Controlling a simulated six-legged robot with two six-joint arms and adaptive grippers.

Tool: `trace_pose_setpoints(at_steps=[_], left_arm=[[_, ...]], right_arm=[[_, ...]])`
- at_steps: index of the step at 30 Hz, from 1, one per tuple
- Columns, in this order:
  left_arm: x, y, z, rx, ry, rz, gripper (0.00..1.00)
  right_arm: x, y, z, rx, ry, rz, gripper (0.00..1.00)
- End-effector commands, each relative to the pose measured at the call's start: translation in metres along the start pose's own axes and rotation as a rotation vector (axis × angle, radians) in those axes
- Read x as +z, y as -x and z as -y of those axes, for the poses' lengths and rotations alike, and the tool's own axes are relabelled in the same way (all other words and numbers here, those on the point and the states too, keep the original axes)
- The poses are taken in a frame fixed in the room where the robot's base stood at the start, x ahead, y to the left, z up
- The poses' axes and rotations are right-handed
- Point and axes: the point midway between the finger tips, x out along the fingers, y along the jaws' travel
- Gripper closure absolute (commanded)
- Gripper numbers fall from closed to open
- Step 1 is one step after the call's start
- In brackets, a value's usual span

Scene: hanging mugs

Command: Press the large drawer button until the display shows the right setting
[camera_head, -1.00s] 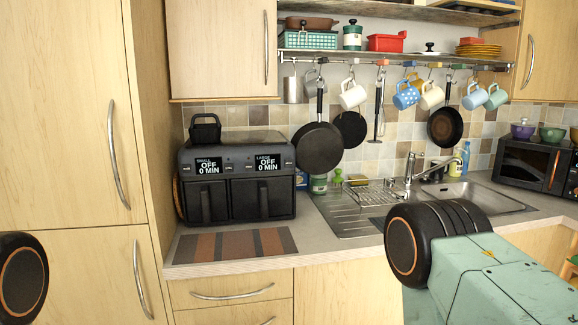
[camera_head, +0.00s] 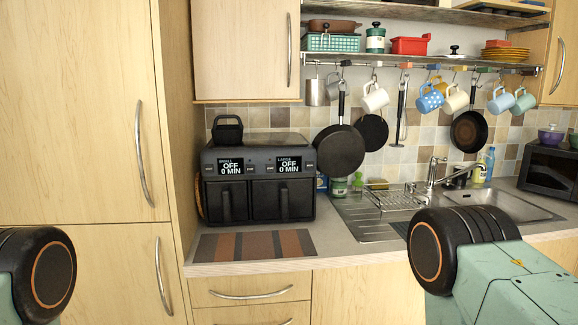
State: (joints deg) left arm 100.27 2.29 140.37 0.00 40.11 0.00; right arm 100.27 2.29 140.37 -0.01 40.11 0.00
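A black two-drawer air fryer (camera_head: 259,182) stands on the counter left of the sink. Its small drawer display (camera_head: 231,167) reads "SMALL OFF 0 MIN". Its large drawer display (camera_head: 288,165) reads "LARGE OFF 0 MIN". Small controls beside the displays are too small to make out. Parts of my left arm (camera_head: 40,272) show at the lower left and of my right arm (camera_head: 470,262) at the lower right, both well in front of the counter. Neither gripper's fingers show.
A striped mat (camera_head: 254,245) lies on the counter in front of the fryer. A sink (camera_head: 506,204) with a dish rack (camera_head: 394,200) is to its right. Pans and several mugs hang from a rail (camera_head: 420,66) above. A tall cabinet (camera_head: 80,110) stands at the left.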

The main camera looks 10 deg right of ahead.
Motion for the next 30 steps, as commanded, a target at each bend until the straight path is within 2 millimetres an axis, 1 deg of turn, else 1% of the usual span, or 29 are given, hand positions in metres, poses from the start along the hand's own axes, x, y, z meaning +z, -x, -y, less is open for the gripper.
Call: trace_pose_setpoints(at_steps=[8,22,30], left_arm=[[0.0000,0.0000,0.0000,0.000,0.000,0.000,0.60],[0.0000,0.0000,0.0000,0.000,0.000,0.000,0.60],[0.0000,0.0000,0.0000,0.000,0.000,0.000,0.60]], right_arm=[[0.0000,0.0000,0.0000,0.000,0.000,0.000,0.60],[0.0000,0.0000,0.0000,0.000,0.000,0.000,1.00],[0.0000,0.0000,0.0000,0.000,0.000,0.000,1.00]])
